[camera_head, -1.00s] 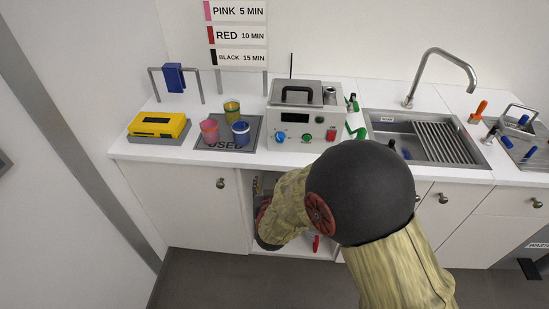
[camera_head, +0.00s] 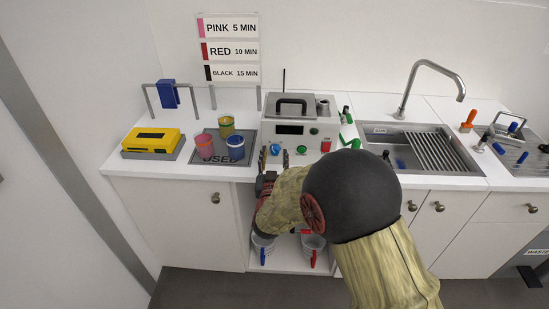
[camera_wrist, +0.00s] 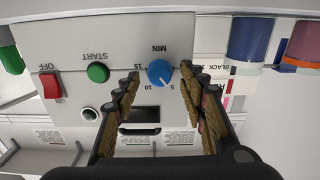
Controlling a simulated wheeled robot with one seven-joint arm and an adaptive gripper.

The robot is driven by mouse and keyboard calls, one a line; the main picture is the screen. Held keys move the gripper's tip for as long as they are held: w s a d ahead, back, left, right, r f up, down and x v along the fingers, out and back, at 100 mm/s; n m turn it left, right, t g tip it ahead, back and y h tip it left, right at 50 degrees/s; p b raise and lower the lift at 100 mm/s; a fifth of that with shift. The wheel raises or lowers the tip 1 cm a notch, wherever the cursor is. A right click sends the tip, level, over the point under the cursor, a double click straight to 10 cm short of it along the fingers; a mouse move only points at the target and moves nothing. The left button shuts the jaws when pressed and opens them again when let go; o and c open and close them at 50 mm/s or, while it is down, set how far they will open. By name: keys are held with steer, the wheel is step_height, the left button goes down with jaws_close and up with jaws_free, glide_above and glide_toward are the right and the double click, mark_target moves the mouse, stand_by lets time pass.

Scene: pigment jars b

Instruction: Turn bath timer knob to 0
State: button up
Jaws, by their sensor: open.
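The bath timer knob (camera_head: 275,149) is a round blue dial on the front panel of the grey bath unit (camera_head: 308,128). In the wrist view, which is upside down, the knob (camera_wrist: 160,72) has the labels 5, 10, 15 and MIN around it. Its pale pointer mark seems to lie between 5 and 10. My gripper (camera_head: 274,156) is open in front of the panel, with a fingertip on either side of the knob. In the wrist view the gripper (camera_wrist: 160,75) frames the knob; whether the fingers touch it cannot be told.
A green START button (camera_wrist: 98,72) and a red OFF/ON switch (camera_wrist: 50,85) sit beside the knob. Colored jars stand on a mat (camera_head: 205,158) left of the unit, near a yellow device (camera_head: 152,140). A sink (camera_head: 425,150) lies right. Buckets (camera_head: 313,243) stand in the open cabinet below.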

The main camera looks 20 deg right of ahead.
steer(key=shift+w+d, duration=0.1)
steer(key=shift+w, duration=0.15)
steer(key=shift+c, duration=0.6)
jaws_close()
